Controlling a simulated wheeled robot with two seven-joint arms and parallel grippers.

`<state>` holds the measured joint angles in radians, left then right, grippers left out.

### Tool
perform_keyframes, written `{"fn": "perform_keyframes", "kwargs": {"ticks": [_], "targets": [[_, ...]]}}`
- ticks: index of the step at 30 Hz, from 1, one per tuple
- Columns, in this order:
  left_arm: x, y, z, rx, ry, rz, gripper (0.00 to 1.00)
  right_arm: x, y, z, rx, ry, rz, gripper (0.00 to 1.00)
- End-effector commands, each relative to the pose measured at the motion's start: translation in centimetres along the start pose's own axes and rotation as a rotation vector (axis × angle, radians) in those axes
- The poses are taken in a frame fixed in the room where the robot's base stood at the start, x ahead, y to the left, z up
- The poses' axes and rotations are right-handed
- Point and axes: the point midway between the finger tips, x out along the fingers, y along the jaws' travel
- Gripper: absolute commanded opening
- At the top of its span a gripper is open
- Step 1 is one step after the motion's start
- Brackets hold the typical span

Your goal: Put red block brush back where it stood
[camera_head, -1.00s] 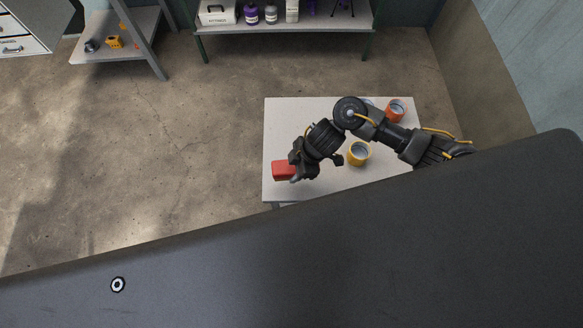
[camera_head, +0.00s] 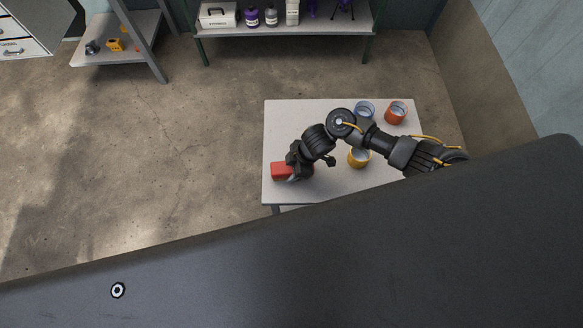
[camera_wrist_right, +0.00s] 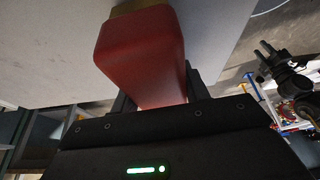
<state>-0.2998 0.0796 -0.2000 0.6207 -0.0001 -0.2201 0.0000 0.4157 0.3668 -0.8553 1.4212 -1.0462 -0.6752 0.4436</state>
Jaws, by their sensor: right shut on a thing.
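The red block brush (camera_head: 281,170) is at the left end of my right gripper (camera_head: 294,172), over the left part of the pale table (camera_head: 345,190). In the right wrist view the red block (camera_wrist_right: 142,45) sits between the dark fingers of the right gripper (camera_wrist_right: 160,95), which is shut on it. A yellowish-brown strip shows at the block's far end there, close to the pale surface. I cannot tell whether the brush touches the table.
A yellow cup (camera_head: 358,158), a blue-grey cup (camera_head: 365,109) and an orange-red cup (camera_head: 396,113) stand on the table, near my right arm. A shelf (camera_head: 285,24) with bottles stands at the back.

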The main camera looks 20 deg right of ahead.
Motion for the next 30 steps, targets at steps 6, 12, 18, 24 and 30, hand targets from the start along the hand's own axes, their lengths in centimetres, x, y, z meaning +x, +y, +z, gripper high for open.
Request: {"fn": "perform_keyframes", "kwargs": {"ticks": [6, 12, 18, 24, 30], "targets": [[0.3, 0.0, 0.0, 0.0, 0.0, 0.0, 0.36, 0.4, 0.0, 0.2, 0.0, 0.0, 0.0, 0.24], [0.3, 0.0, 0.0, 0.0, 0.0, 0.0, 0.36, 0.5, 0.0, 0.2, -0.001, 0.0, 0.0, 0.6], [0.3, 0.0, 0.0, 0.0, 0.0, 0.0, 0.36, 0.5, 0.0, 0.2, 0.0, 0.0, 0.0, 0.67], [0.8, 0.0, 0.1, 0.0, 0.0, 0.0, 0.36, 0.6, 0.0, 0.2, 0.0, 0.0, 0.001, 0.67], [0.3, 0.0, 0.1, 0.0, -0.001, 0.0, 0.36, -2.5, 0.1, 0.1, -0.004, 0.001, 0.002, 0.67]]}}
